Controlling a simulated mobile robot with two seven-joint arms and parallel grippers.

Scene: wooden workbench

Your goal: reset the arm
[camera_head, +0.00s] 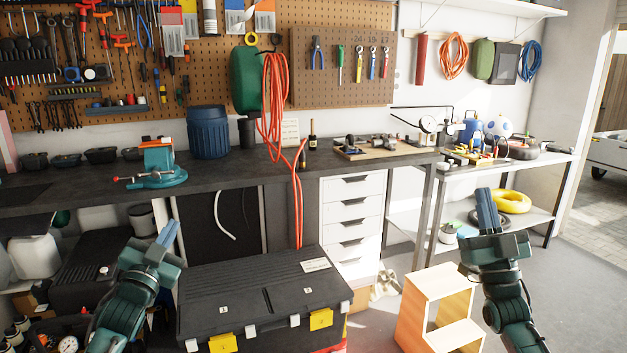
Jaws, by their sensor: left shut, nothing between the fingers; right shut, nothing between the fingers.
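My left gripper (166,236) is at the lower left, in front of the workbench and left of the black toolbox. Its fingers are together, point up, and hold nothing. My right gripper (488,208) is at the lower right, in front of the side table and above the wooden step stool's right side. Its fingers are also together, point up, and are empty. Both grippers appear apart from the objects around them.
A black toolbox (250,296) with yellow latches and a wooden step stool (418,312) stand between my arms. The workbench (250,168) carries a teal vise (158,168) and a blue bin (208,133). An orange hose (297,215) hangs over its front. Grey floor is open at right.

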